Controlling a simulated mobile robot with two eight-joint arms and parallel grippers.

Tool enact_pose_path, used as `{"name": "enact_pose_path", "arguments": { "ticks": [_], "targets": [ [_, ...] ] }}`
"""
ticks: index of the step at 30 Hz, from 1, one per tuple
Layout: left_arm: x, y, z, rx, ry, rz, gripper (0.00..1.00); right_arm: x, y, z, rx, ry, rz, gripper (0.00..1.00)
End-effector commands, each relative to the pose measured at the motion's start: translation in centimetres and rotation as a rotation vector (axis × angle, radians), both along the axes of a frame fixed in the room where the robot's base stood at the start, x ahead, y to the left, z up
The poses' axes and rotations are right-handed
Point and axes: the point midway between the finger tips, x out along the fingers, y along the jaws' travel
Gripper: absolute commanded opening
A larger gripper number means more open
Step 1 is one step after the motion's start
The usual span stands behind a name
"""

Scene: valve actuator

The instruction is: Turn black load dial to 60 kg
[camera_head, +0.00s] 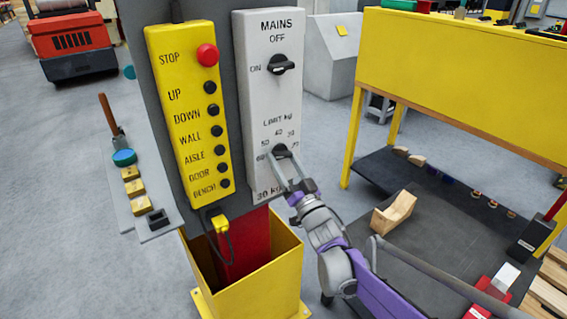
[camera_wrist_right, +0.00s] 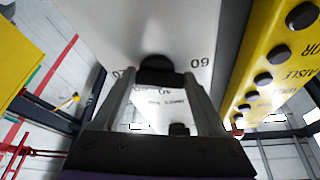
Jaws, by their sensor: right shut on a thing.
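The black load dial (camera_head: 281,151) sits low on the white panel (camera_head: 262,105), under the print "LIMIT kg", with numbers around it. The 60 mark is at its left in the head view. In the right wrist view, upside down, the dial (camera_wrist_right: 158,68) sits between the fingertips and the 60 is at its right. My right gripper (camera_head: 285,162) comes from below and is shut on the dial, one finger on each side. The fingers hide part of the dial, and I cannot tell which number it points to. My left gripper is not in view.
Above is the black MAINS switch (camera_head: 281,64). The yellow button box (camera_head: 187,110), with a red stop button (camera_head: 208,55), stands close at the left. A small side shelf (camera_head: 160,230) holds yellow blocks. A yellow bench (camera_head: 455,65) is at the right.

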Motion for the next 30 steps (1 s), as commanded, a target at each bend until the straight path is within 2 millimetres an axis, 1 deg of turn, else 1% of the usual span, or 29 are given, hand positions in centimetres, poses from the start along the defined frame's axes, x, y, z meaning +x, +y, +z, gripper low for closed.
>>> {"name": "enact_pose_path", "arguments": {
  "ticks": [6, 12, 19, 30],
  "targets": [
    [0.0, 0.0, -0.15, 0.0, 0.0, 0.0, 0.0, 0.14, -0.24, -0.13, -0.13, -0.094, -0.001, 0.19],
    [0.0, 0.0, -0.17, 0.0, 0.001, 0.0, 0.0, 0.19, -0.28, -0.15, -0.212, -0.153, -0.001, 0.19],
    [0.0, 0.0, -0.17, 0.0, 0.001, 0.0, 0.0, 0.22, -0.34, -0.14, -0.258, -0.187, -0.001, 0.19],
    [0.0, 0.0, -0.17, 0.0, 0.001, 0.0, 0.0, 0.23, -0.32, -0.11, -0.268, -0.196, -0.001, 0.19]
  ]
}}
